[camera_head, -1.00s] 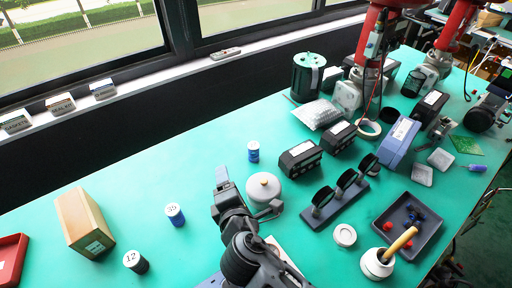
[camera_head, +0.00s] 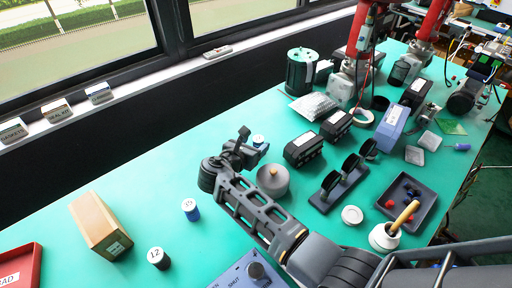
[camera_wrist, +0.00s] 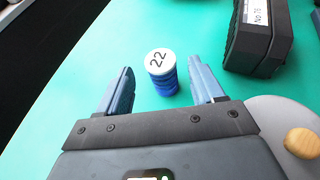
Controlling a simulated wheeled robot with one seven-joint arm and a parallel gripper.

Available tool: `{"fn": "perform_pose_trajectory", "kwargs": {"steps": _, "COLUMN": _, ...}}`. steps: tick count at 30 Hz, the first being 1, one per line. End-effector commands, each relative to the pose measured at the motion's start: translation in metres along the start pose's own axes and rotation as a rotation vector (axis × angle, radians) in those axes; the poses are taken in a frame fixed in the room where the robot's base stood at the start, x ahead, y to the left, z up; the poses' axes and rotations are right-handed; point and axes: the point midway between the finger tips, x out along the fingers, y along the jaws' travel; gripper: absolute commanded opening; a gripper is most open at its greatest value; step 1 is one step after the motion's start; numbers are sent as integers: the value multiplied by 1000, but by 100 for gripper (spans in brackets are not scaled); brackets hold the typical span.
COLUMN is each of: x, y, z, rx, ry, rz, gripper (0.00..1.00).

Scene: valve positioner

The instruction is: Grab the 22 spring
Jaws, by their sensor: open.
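The 22 spring (camera_wrist: 163,82) is a short blue coil with a white top marked "22", standing upright on the green table. In the wrist view it stands between and just ahead of the fingertips of my gripper (camera_wrist: 160,90), which is open and empty. In the head view only part of the 22 spring (camera_head: 259,141) shows, just beyond my gripper (camera_head: 245,143). Another blue spring with a white top, the 35 spring (camera_head: 190,209), stands to the left. A black spring marked 12 (camera_head: 159,258) stands nearer the front.
A grey round pot with a wooden knob (camera_wrist: 300,143) is close at the right of my gripper. A black box (camera_wrist: 258,35) stands behind it to the right. A cardboard box (camera_head: 100,224) and a red tray (camera_head: 22,268) are at the left. The table left of the spring is clear.

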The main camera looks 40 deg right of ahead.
Motion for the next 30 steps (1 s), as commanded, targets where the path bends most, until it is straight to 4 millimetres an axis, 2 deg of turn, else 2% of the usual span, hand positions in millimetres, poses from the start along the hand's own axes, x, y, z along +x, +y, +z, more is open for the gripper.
{"fn": "perform_pose_trajectory", "kwargs": {"steps": 13, "x": 44, "y": -1, "z": -9, "rx": 4, "ry": 1, "rz": 1, "gripper": 67}}
{"fn": "perform_pose_trajectory", "kwargs": {"steps": 23, "x": 49, "y": -1, "z": -4, "rx": 2, "ry": 0, "rz": 2, "gripper": 67}}
{"fn": "perform_pose_trajectory", "kwargs": {"steps": 30, "x": 49, "y": -1, "z": -4, "rx": 1, "ry": 0, "rz": 2, "gripper": 44}}
